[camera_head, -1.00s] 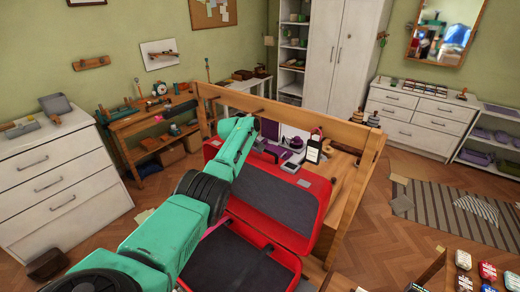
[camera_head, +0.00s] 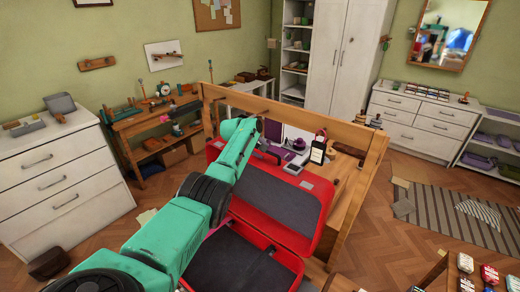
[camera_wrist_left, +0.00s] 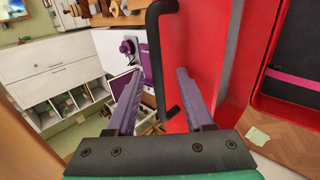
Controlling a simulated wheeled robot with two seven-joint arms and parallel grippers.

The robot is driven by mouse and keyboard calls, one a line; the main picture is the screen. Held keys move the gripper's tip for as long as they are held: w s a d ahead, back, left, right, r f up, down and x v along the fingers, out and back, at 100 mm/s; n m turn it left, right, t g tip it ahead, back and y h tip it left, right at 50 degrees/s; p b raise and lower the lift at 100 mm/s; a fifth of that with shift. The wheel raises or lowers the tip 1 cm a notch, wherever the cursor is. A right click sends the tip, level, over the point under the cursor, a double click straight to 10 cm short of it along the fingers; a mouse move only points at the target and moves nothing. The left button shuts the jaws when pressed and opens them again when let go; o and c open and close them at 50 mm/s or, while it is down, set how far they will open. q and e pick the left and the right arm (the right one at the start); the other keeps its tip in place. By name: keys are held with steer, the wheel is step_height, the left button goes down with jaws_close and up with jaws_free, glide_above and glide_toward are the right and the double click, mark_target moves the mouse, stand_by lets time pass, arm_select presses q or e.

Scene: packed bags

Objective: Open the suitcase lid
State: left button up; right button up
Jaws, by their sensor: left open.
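The red suitcase stands open on the wooden bench. Its lid (camera_head: 283,203), with dark grey lining, is raised and leans back near the wooden rail frame. The suitcase base (camera_head: 240,262) lies in front with a dark interior, partly covered by my left arm. My left gripper (camera_wrist_left: 158,74) is open at the lid's outer side; in the head view it is mostly hidden behind the arm and lid edge. In the left wrist view a black handle (camera_wrist_left: 154,45) on the red shell (camera_wrist_left: 200,55) passes between the two purple fingers, which are apart. My right gripper is not in view.
A wooden frame rail (camera_head: 300,117) rises behind the lid. A black-and-white bottle (camera_head: 318,150) and purple items stand beyond it. A white dresser (camera_head: 60,185) is at the left. A board with small tins (camera_head: 466,268) is at the lower right.

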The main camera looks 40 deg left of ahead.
arm_select(q)
steer(key=shift+r+b, duration=0.15)
steer(key=shift+b, duration=0.2)
steer(key=v, duration=0.1)
steer(key=p+v, duration=0.1)
steer(key=v, duration=0.2)
steer(key=shift+w+r, duration=0.25)
steer(key=shift+r, duration=0.15)
steer(key=v, duration=0.4)
steer(key=shift+w+r, duration=0.1)
steer(key=shift+r, duration=0.45)
